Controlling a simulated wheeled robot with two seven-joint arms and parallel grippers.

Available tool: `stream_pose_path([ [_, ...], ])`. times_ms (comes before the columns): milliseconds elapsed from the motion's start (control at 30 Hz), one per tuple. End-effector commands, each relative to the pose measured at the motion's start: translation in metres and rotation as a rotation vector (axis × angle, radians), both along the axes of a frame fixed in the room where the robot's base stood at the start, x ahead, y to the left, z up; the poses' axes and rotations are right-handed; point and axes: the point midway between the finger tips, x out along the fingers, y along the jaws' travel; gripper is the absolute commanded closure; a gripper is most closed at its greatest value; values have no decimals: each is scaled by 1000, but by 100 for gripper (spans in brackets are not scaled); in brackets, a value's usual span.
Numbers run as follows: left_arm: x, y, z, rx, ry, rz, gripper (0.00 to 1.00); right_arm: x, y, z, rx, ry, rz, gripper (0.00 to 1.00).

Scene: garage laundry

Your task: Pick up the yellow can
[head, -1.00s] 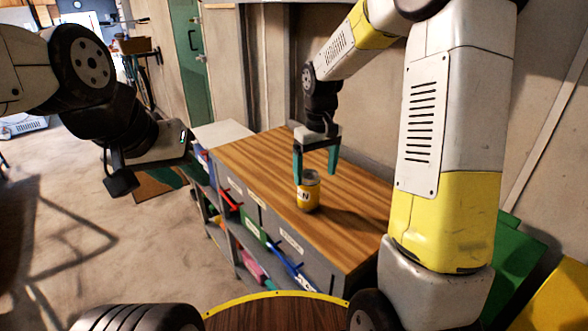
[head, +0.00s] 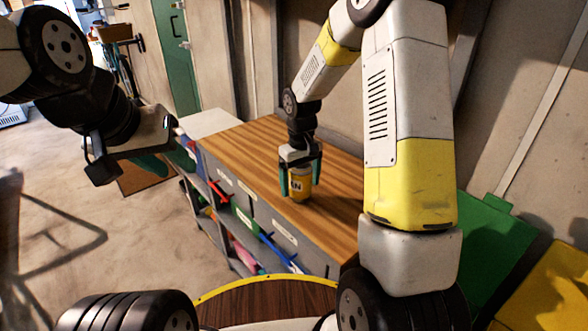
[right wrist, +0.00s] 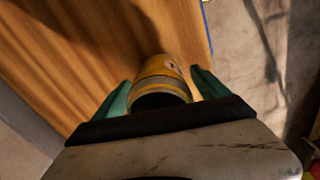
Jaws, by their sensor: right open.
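The yellow can (head: 299,186) stands upright on the wooden top of the cabinet (head: 240,149), near its front edge. My right gripper (head: 301,192) is over it, pointing down, with one green finger on each side of the can. In the right wrist view the can (right wrist: 163,80) lies between the two open fingers (right wrist: 160,95), with a visible gap at least on the right side. The gripper is open and holds nothing. My left gripper (head: 150,165) hangs at the left over the floor, away from the can; whether its jaws are open is unclear.
The cabinet front has labelled drawers and open shelves with coloured items (head: 243,216). The rest of the wooden top is clear. A wall stands close behind it. Green (head: 490,240) and yellow (head: 555,290) bins are at the right. Open floor (head: 80,215) lies at the left.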

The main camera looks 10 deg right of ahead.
Motion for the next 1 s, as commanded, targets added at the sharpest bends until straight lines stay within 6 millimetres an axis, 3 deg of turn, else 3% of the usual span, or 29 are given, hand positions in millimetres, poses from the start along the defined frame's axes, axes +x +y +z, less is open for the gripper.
stream_pose_path([
  [133, 0, 0, 0, 0, 0, 0, 64, 0, 0, 0, 0, 0, 0, 15],
  [167, 0, 0, 0, 0, 0, 0, 64, 0, 0, 0, 0, 0, 0, 19],
  [467, 0, 0, 0, 0, 0, 0, 64, 0, 0, 0, 0, 0, 0, 78],
  [767, 0, 0, 0, 0, 0, 0, 64, 0, 0, 2, 0, 0, 0, 79],
  [1000, 0, 0, 0, 0, 0, 0, 64, 0, 0, 23, 0, -2, 0, 79],
])
